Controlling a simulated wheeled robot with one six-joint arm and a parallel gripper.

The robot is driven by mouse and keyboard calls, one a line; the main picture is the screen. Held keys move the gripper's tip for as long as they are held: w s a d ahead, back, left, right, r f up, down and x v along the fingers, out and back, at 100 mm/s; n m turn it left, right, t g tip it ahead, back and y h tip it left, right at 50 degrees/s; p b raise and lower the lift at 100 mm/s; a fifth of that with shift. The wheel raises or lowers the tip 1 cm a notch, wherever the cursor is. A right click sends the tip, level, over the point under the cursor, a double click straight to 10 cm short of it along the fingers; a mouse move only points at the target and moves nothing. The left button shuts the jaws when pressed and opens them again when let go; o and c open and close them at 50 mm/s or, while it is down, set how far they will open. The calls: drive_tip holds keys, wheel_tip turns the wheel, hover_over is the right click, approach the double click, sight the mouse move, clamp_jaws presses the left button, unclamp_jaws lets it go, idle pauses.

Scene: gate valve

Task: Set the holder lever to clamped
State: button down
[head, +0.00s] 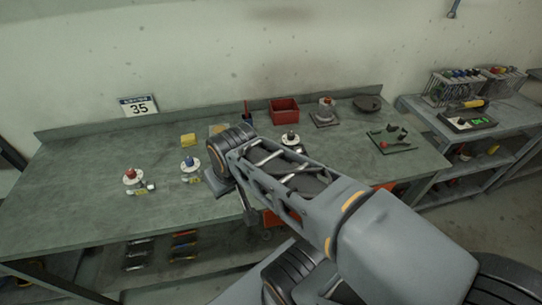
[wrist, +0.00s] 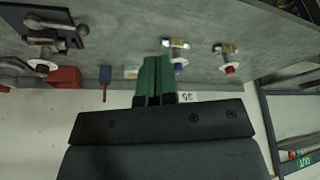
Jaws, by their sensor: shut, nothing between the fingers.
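My gripper (wrist: 158,62) shows in the wrist view with its two green fingers together and nothing between them. It is above the workbench and apart from everything on it. In that upside-down view, a dark plate with grey metal fittings (wrist: 62,32) lies at the upper left. It may be the holder, but I cannot make out its lever or the lever's setting. A valve with a white flange (wrist: 40,65) stands beside it and also shows in the head view (head: 290,139). In the head view my arm covers most of the plate area and my fingertips.
The workbench (head: 80,190) also bears a red-knobbed valve (head: 131,176), a blue-knobbed valve (head: 190,164), a red bin (head: 284,111), a yellow block (head: 188,140) and a mat with small parts (head: 392,139). A second bench (head: 420,108) stands at the right. The bench's left end is clear.

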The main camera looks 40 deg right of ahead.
drive_tip(key=w+d+m+g+b, duration=0.2)
drive_tip(key=w+d+m+g, duration=0.2)
drive_tip(key=w+d+m, duration=0.5)
drive_tip(key=w+d+f+m+g+y, duration=0.1)
drive_tip(key=w+d+f, duration=0.1)
drive_tip(key=d, duration=0.5)
drive_tip(key=w+d+f+m+g+y+b, duration=0.1)
drive_tip(key=w+d+f+m+y, duration=0.1)
drive_tip(key=d, duration=0.6)
drive_tip(key=shift+w+f, duration=0.15)
drive_tip(key=shift+f, duration=0.65)
drive_tip(key=shift+x, duration=5)
